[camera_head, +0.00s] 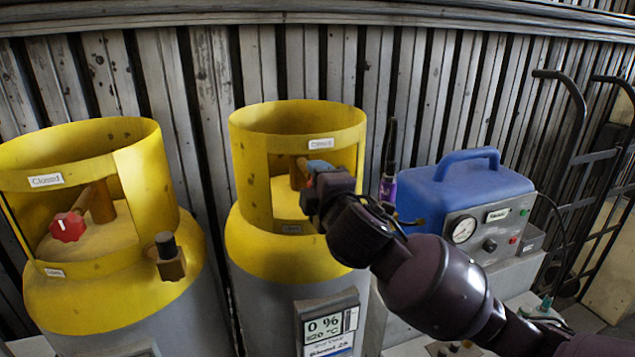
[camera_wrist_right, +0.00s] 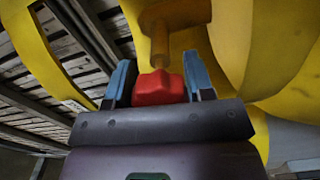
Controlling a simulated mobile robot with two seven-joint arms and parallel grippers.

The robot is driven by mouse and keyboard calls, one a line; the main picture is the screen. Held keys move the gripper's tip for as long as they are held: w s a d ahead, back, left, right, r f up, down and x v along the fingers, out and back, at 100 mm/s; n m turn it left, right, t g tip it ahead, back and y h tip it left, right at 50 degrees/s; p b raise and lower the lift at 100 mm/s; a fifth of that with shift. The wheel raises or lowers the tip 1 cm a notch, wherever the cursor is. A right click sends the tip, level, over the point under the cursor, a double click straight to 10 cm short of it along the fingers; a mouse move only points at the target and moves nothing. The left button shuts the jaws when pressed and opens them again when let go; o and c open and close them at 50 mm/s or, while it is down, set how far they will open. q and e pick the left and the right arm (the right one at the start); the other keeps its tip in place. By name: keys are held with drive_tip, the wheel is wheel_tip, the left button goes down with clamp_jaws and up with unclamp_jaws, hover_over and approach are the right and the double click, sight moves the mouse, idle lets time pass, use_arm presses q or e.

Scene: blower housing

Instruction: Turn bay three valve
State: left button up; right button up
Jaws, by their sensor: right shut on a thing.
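Two yellow-collared gas cylinders stand side by side in the head view, the left cylinder (camera_head: 75,285) and the middle cylinder (camera_head: 258,237). My right gripper (camera_head: 315,172) reaches into the opening of the middle cylinder's collar. In the right wrist view its blue fingers stand on either side of a red valve knob (camera_wrist_right: 158,88) and are shut on it. The knob sits on a brass-coloured stem (camera_wrist_right: 160,45). The left cylinder's red knob (camera_head: 67,227) is in plain view. My left gripper is not in view.
A display (camera_head: 328,327) on the middle cylinder reads 0 %. A blue unit (camera_head: 465,183) with a gauge stands to the right, behind my right arm. A hand truck (camera_head: 575,150) stands farther right. A slatted wall (camera_head: 395,75) closes the back.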

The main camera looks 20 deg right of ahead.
drive_tip(key=shift+n, duration=1.1)
drive_tip(key=o, duration=0.9)
drive_tip(key=s+b, duration=0.1)
drive_tip(key=s, duration=1)
drive_tip(key=shift+d+b, duration=0.15)
drive_tip(key=shift+b, duration=0.15)
drive_tip(key=shift+w+f, duration=0.1)
